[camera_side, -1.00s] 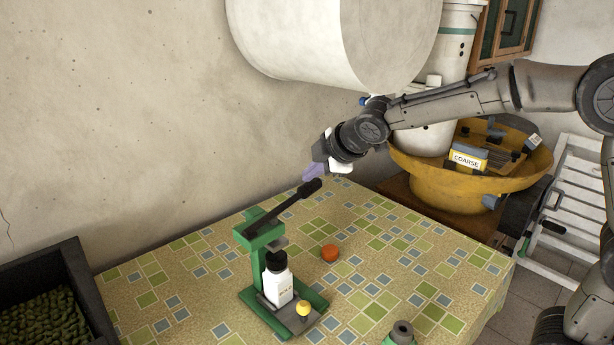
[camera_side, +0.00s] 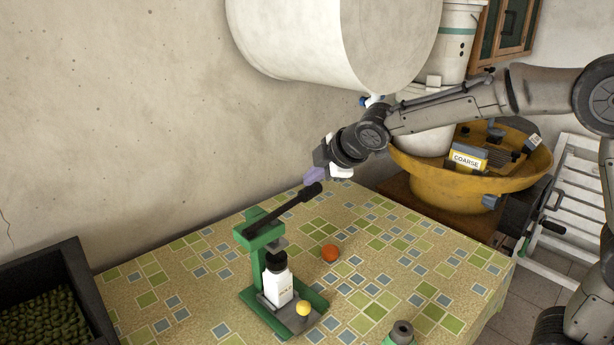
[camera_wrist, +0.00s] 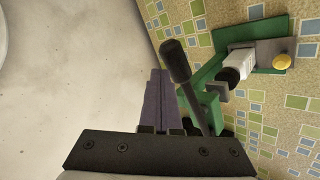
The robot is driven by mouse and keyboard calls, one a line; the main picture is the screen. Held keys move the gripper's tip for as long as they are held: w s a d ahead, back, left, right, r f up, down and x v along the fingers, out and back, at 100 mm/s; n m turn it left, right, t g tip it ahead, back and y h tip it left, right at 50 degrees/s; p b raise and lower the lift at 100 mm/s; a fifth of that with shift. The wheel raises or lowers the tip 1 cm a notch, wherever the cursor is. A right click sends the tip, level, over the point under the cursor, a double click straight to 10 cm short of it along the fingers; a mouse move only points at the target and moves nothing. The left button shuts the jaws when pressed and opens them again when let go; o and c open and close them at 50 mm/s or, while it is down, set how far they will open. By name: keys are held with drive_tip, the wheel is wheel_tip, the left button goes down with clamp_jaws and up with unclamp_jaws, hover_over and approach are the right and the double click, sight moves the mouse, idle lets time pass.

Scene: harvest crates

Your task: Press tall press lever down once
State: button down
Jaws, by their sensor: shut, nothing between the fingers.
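The tall green press (camera_side: 257,238) stands on the tiled table. Its black lever (camera_side: 290,209) is raised, slanting up to the right to a thick grip. A white bottle with a black cap (camera_side: 277,283) stands on the press base under the head. My gripper (camera_side: 314,175), with purple fingers, is shut and empty, just above the end of the lever grip; the side view does not show clearly whether they touch. In the wrist view the shut fingers (camera_wrist: 157,101) are left of the lever grip (camera_wrist: 176,62), close beside it. The press frame (camera_wrist: 206,95) is at right.
A yellow knob (camera_side: 303,308) is at the front of the press base. An orange-red round object (camera_side: 330,252) lies right of the press. A small green device (camera_side: 400,333) is at the front edge. A dark crate (camera_side: 72,262) stands at left, and a large white vessel (camera_side: 300,40) hangs above.

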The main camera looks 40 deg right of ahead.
sight(317, 191)
drive_tip(key=shift+d+f, duration=0.2)
drive_tip(key=shift+f, duration=0.5)
drive_tip(key=shift+d+f, duration=0.2)
drive_tip(key=shift+f, duration=0.5)
drive_tip(key=shift+d+f, duration=0.2)
drive_tip(key=shift+f, duration=0.5)
idle(1.9)
idle(0.4)
drive_tip(key=shift+a+r, duration=0.4)
drive_tip(key=shift+r, duration=0.95)
drive_tip(key=shift+a+r, duration=0.35)
drive_tip(key=shift+r, duration=1)
drive_tip(key=shift+a+r, duration=0.4)
drive_tip(key=shift+r, duration=0.95)
drive_tip(key=shift+s+a+r, duration=0.1)
drive_tip(key=shift+a+r, duration=0.15)
drive_tip(key=shift+r, duration=0.55)
drive_tip(key=shift+w+a+r, duration=0.1)
drive_tip(key=shift+a+r, duration=0.1)
drive_tip(key=shift+r, duration=0.6)
drive_tip(key=shift+s+a+r, duration=0.1)
drive_tip(key=shift+a+r, duration=0.15)
drive_tip(key=shift+r, duration=0.55)
